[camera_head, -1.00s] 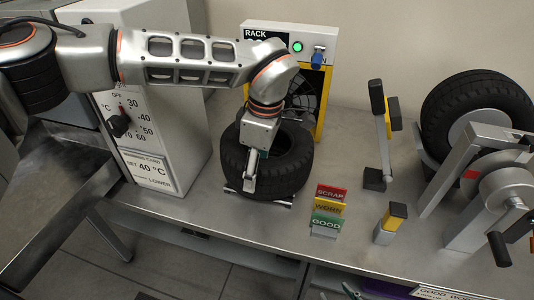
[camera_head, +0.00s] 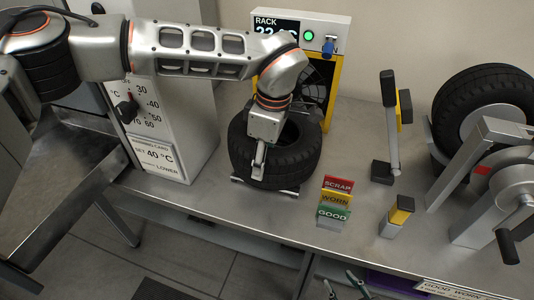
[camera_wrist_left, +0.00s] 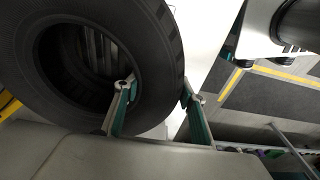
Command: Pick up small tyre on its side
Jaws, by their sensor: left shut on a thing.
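The small black tyre (camera_head: 297,165) lies on its side on a low plate on the bench, in front of the rack unit. My left gripper (camera_head: 259,163) comes down onto the tyre's near wall. In the left wrist view, one finger of the left gripper (camera_wrist_left: 160,92) is inside the hole of the tyre (camera_wrist_left: 160,35) and the other is outside the tread. It is shut on the tyre wall. Lift off the plate cannot be made out. My right gripper (camera_head: 341,280) shows only its fingertips at the bottom edge, apart and empty, below the bench front.
A white heater cabinet (camera_head: 185,130) stands close left of the tyre. The yellow-edged rack unit (camera_head: 318,40) is behind it. The SCRAP, WORN and GOOD cards (camera_head: 336,200) stand right of it. A lever post (camera_head: 392,135) and a larger mounted tyre (camera_head: 490,95) are farther right.

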